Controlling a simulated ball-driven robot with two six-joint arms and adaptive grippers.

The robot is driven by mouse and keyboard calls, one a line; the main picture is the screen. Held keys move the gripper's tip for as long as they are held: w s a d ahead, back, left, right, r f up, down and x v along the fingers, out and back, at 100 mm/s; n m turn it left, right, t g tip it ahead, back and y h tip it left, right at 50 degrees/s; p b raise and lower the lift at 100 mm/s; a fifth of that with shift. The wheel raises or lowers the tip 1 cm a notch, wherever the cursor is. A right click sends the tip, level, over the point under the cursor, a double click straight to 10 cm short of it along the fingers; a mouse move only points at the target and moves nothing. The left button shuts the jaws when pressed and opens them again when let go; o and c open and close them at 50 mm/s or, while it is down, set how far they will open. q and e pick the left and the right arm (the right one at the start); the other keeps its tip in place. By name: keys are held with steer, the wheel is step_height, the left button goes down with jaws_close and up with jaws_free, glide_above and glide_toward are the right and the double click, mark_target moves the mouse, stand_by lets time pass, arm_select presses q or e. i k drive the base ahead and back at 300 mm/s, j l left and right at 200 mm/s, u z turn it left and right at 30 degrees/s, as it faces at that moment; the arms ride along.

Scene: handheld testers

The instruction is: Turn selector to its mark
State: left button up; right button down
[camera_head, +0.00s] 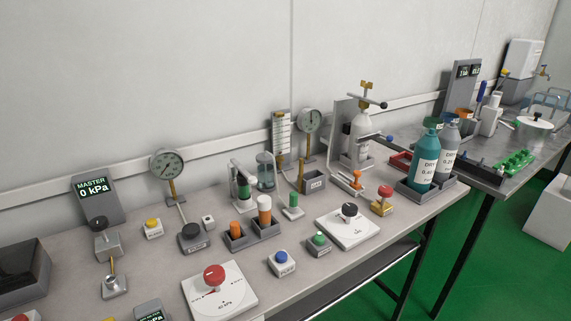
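Two dial selectors show on the grey bench. One has a red knob (213,275) on a white plate (236,303) with a printed scale, near the front edge. The other has a black knob (349,210) on a white plate (336,230), farther right. Small dark marks and lettering show on both plates, but they are too small to read surely. I cannot tell which one is the task's selector, or whether either knob points at its mark. Neither of my grippers is in view, and nothing touches the knobs.
Blue (281,257) and green (318,238) push buttons stand between the dials. Round gauges (167,164) and a "MASTER 0 kPa" display (95,194) stand at the back. Teal (425,160) and grey (448,147) bottles stand in a tray at the right. The bench front edge (401,245) is open.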

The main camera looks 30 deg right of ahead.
mark_target(349, 209)
steer(key=z, duration=1.25)
